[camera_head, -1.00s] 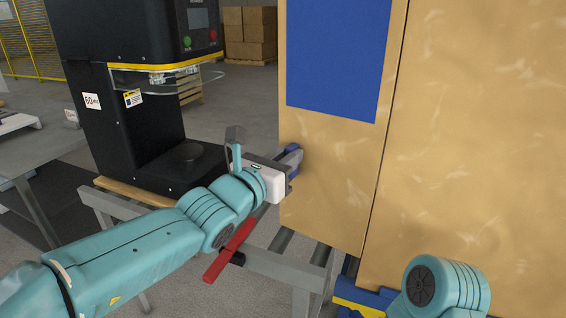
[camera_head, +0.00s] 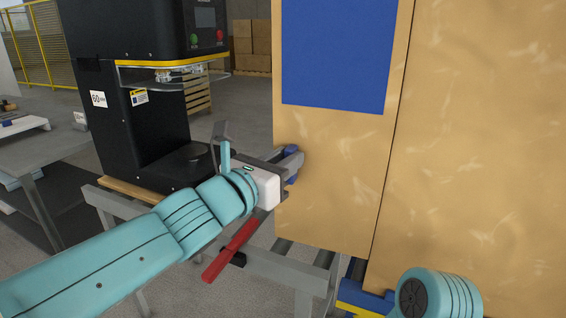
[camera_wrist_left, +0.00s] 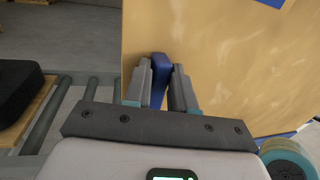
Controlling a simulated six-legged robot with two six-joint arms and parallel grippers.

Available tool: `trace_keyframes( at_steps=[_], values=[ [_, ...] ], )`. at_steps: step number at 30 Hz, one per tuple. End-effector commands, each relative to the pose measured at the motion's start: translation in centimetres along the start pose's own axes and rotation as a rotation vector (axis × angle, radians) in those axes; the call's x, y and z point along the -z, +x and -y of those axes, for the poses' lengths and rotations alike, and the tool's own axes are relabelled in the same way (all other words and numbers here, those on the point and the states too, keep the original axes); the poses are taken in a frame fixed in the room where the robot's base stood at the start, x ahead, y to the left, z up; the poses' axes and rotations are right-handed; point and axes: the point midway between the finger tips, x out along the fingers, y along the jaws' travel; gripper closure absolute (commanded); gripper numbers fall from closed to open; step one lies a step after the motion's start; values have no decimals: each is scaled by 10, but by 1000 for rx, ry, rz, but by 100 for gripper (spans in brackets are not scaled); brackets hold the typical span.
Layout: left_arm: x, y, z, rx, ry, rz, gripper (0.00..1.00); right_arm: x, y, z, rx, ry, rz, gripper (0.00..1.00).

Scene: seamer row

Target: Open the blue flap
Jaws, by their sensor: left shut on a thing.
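The flap (camera_head: 330,170) is a tall tan panel with a large blue rectangle (camera_head: 335,55) on its upper part. It stands upright beside a wider tan panel, with a dark narrow seam between them. A small blue handle (camera_wrist_left: 160,82) sits at the flap's left edge. My left gripper (camera_head: 291,162) is shut on this handle, and its fingers stand on either side of it in the left wrist view (camera_wrist_left: 160,78). The fingers hide part of the handle. My right gripper is out of view; only a teal part of my arm shows at the lower right.
A black seamer machine (camera_head: 135,130) stands to the left of the flap. A grey roller frame (camera_head: 285,270) with a red lever (camera_head: 230,250) lies below my left gripper. The wider tan panel (camera_head: 480,150) fills the right side. A grey table (camera_head: 50,150) is at far left.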

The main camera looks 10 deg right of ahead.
Motion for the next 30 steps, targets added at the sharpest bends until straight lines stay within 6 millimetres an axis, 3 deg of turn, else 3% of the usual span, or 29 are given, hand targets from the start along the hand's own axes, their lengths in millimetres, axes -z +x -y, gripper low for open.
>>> trace_keyframes(
  at_steps=[12, 13, 15, 25, 30],
  values=[
    [1, 0, 4, 7, 1, 0, 100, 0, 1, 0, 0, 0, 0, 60],
    [1, 0, 4, 7, 2, -1, 72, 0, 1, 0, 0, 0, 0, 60],
    [1, 0, 4, 6, 2, -1, 55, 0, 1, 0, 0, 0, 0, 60],
    [1, -4, 2, 1, 1, 0, 55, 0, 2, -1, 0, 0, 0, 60],
    [1, -32, 1, 0, 0, 2, 55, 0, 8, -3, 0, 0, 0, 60]
  ],
)
